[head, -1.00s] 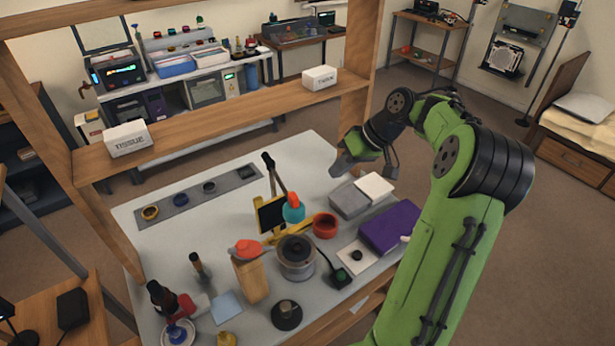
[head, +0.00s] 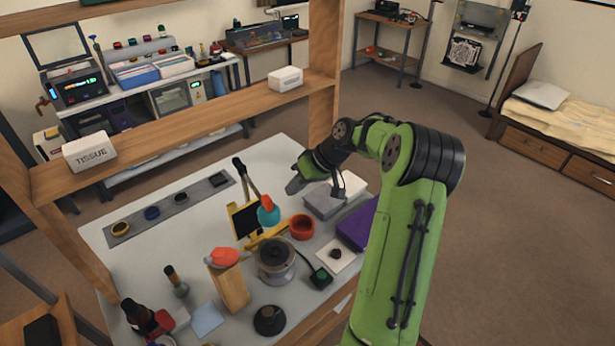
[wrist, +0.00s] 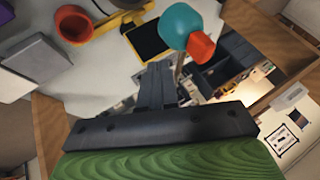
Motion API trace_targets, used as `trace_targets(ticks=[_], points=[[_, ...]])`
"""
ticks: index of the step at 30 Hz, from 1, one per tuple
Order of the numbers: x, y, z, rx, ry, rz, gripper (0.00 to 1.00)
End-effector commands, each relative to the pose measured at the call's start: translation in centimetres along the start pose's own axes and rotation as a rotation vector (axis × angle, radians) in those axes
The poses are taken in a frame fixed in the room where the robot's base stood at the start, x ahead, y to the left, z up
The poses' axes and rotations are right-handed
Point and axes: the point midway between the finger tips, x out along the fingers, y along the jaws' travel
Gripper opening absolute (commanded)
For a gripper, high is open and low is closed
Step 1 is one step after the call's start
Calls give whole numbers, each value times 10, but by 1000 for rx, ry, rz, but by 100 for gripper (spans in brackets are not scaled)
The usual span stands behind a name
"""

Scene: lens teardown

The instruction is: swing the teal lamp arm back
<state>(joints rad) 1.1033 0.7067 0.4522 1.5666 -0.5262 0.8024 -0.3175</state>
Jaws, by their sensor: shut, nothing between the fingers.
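The teal lamp head (head: 268,216), with an orange-red tip (head: 266,202), stands over the table beside the yellow-framed dark panel (head: 244,221). A thin dark arm (head: 246,175) rises behind it; how they join is unclear. In the wrist view the teal part (wrist: 180,24) and orange tip (wrist: 201,47) lie above and right of the fingertips. My gripper (head: 292,187) is shut and empty, above the table, right of and beyond the lamp in the head view. In the wrist view its fingers (wrist: 158,82) are together, with a visible gap to the lamp.
A red cup (head: 302,227), a grey box (head: 325,203) and a purple box (head: 357,228) stand right of the lamp. A round metal pot (head: 276,257) is in front. A wooden shelf (head: 200,115) crosses behind the table. The table's left middle is fairly clear.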

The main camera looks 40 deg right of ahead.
Motion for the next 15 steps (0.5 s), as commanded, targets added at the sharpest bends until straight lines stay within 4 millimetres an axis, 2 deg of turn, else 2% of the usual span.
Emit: trace_targets(ticks=[3,6,15], points=[[10,-20,0,-3,-2,-1,0],[15,-30,0,0,-1,0,0],[18,-36,0,0,0,1,0]])
